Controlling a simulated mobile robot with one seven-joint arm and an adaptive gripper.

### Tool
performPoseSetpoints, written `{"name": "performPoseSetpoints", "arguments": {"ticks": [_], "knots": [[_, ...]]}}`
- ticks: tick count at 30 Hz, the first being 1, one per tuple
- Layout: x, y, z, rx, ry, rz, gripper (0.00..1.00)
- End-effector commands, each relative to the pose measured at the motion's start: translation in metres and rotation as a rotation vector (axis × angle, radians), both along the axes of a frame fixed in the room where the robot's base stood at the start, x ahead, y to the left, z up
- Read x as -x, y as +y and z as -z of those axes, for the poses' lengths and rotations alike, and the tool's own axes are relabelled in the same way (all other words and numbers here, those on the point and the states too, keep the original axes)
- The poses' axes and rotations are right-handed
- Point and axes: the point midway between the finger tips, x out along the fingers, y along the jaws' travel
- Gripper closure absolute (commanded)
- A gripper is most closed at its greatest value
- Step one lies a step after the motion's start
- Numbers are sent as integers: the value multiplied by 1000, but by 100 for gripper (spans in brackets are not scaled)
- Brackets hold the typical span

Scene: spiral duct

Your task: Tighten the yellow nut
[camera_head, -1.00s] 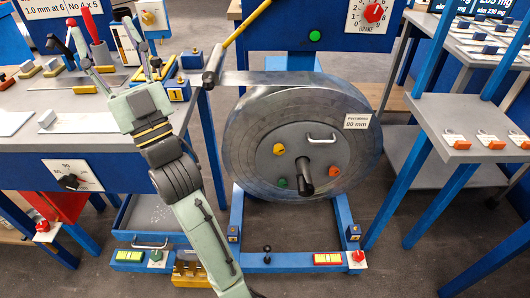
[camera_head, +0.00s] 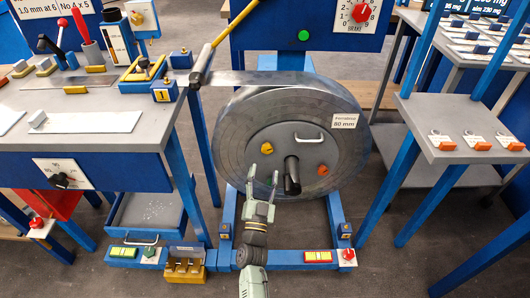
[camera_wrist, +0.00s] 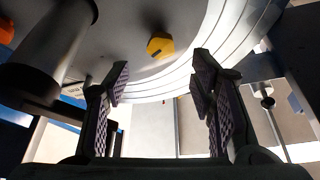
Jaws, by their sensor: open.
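The yellow nut (camera_head: 267,148) sits on the grey hub disc of the large coil reel (camera_head: 235,133), left of the handle. It also shows in the wrist view (camera_wrist: 160,47), above and between my fingers. My gripper (camera_head: 263,176) is in front of the reel's lower left, below the nut, fingers pointing up. In the wrist view my gripper (camera_wrist: 160,78) is open and empty, with clear space between its fingers. It does not appear to touch the nut. The green nut is not visible in the head view now.
A dark shaft (camera_head: 291,175) juts from the hub just right of my gripper; it looms at left in the wrist view (camera_wrist: 50,50). An orange nut (camera_head: 322,169) and a handle (camera_head: 309,138) are also on the hub. A blue frame (camera_head: 290,262) stands below the reel.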

Motion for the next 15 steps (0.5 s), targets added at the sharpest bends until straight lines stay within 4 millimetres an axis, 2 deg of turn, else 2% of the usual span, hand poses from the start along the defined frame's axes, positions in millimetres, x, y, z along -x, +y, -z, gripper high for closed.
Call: {"name": "performPoseSetpoints", "arguments": {"ticks": [1, 7, 15], "knots": [[-11, -1, -8, -1, -4, 0, 50], [-45, -5, -21, 1, -3, -2, 50], [-69, -9, -28, 1, -1, -2, 50]]}}
